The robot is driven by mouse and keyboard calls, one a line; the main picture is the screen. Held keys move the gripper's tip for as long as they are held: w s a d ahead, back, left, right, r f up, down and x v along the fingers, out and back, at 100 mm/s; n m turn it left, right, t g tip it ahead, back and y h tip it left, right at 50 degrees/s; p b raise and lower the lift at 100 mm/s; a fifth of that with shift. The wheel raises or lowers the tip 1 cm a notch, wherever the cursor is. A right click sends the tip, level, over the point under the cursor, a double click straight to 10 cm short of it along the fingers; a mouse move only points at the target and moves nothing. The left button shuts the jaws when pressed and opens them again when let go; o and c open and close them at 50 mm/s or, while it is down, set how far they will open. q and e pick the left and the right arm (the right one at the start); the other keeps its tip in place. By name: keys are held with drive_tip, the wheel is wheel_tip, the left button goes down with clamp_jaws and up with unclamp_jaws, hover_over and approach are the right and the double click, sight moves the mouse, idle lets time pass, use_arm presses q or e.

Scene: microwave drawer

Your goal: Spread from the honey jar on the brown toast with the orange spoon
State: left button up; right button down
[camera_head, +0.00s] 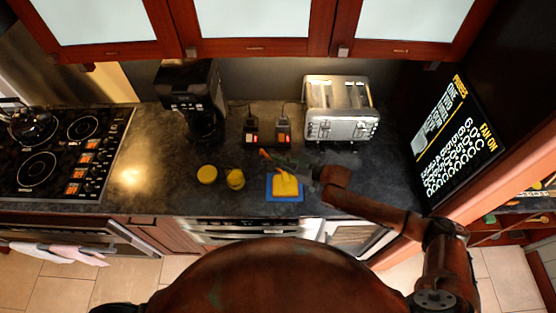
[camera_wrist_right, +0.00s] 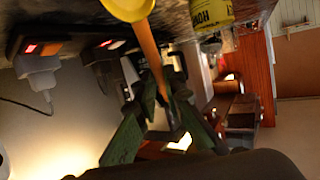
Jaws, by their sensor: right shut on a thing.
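The honey jar (camera_head: 235,179) stands open-looking on the dark counter, with a yellow round lid (camera_head: 207,174) to its left. Its yellow label (camera_wrist_right: 211,13) shows at the top of the right wrist view. A yellow-topped toast slice (camera_head: 285,185) lies on a blue board (camera_head: 285,199); no brown shows on its face. My right gripper (camera_head: 284,163) is just behind the toast, shut on the orange spoon (camera_head: 265,154). The spoon's orange handle (camera_wrist_right: 149,50) rises between the dark green fingers (camera_wrist_right: 160,105). A yellow round shape at its end may be its bowl or the lid. My left gripper is out of view.
A steel toaster (camera_head: 340,110) stands behind and right of the board. A black coffee maker (camera_head: 191,88) is at the back left. Lit wall outlets (camera_head: 283,131) are behind the gripper. A stove (camera_head: 62,152) is at the left; counter between stove and lid is clear.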

drive_tip(key=shift+a, duration=0.5)
drive_tip(key=shift+a, duration=0.15)
drive_tip(key=shift+a+p, duration=0.3)
drive_tip(key=shift+a, duration=0.9)
drive_tip(key=shift+r, duration=0.15)
wheel_tip(320, 180, up, 7)
drive_tip(key=p, duration=0.5)
drive_tip(key=shift+p, duration=0.4)
